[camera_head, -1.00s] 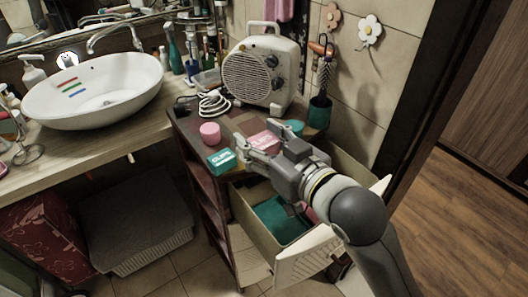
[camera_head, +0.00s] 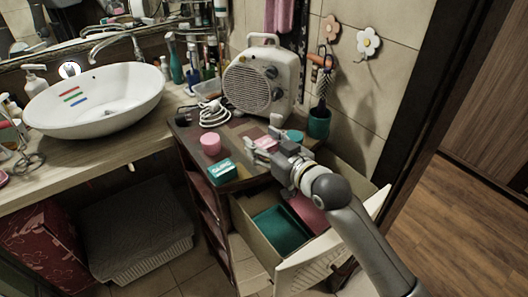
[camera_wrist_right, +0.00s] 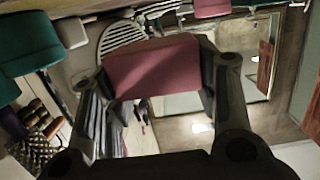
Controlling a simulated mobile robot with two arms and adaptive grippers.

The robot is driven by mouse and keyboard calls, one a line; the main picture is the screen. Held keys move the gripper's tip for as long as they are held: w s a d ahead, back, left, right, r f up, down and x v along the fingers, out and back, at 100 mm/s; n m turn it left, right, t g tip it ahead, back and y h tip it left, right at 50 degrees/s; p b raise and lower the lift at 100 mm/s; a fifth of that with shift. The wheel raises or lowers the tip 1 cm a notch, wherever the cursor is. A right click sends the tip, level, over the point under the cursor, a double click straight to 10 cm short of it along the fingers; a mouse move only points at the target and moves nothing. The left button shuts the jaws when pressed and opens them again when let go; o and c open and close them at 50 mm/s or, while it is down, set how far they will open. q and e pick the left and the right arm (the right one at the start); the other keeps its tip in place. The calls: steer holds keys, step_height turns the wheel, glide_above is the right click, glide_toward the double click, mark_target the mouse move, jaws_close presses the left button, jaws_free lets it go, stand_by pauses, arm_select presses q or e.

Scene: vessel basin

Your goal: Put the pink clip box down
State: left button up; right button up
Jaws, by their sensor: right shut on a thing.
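The pink clip box (camera_head: 262,143) is at my right gripper (camera_head: 266,151), over the top of the dark cabinet (camera_head: 238,130). In the right wrist view the pink box (camera_wrist_right: 155,68) spans the space between the two fingers of my right gripper (camera_wrist_right: 158,82), which is shut on it. The fingers partly cover the box in the head view. I cannot tell whether its underside touches the cabinet top. My left gripper is not in view.
A teal clip box (camera_head: 221,172) and a round pink container (camera_head: 211,144) stand left of the gripper. A cream heater (camera_head: 255,80) and a white coiled cord (camera_head: 213,114) are behind. An open drawer (camera_head: 252,222) with a teal bin (camera_head: 281,230) juts out below.

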steer(key=shift+w+f, duration=0.25)
steer(key=shift+f, duration=0.05)
steer(key=f, duration=0.1)
steer(key=f+p, duration=0.1)
steer(key=shift+w+f, duration=0.35)
steer(key=shift+f, duration=0.05)
steer(key=shift+f+p, duration=0.25)
steer(key=shift+p, duration=0.05)
steer(key=shift+f, duration=0.1)
steer(key=shift+f, duration=0.25)
steer(key=o, duration=1)
